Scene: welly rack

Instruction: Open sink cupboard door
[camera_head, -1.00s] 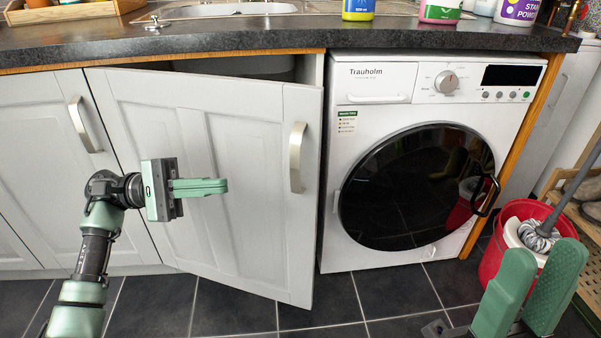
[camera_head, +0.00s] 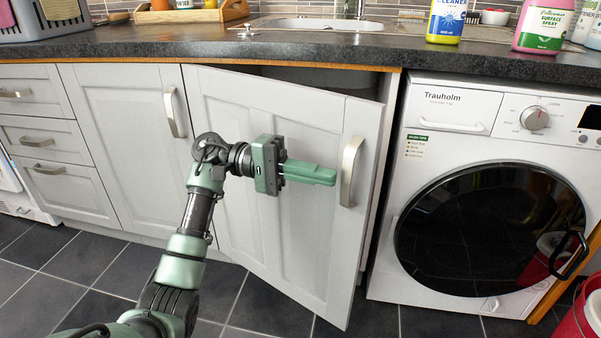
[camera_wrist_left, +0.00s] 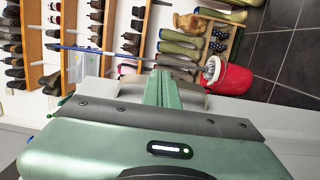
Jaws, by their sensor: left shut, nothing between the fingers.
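The sink cupboard door (camera_head: 300,222) is a pale grey panelled door under the sink (camera_head: 318,24). It stands partly open, its right edge swung out from the frame and a dark gap showing along its top. Its metal handle (camera_head: 351,171) is upright near the right edge. My left gripper (camera_head: 333,175) is shut and empty, in front of the door just left of the handle. I cannot tell whether it touches the door. In the left wrist view the closed green fingers (camera_wrist_left: 163,88) point away from the camera.
A washing machine (camera_head: 455,128) stands right of the cupboard. A red bucket (camera_head: 575,326) is at the lower right; it also shows in the left wrist view (camera_wrist_left: 236,79). Bottles (camera_head: 447,20) stand on the dark worktop (camera_head: 180,46). Tiled floor (camera_head: 50,262) is clear at lower left.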

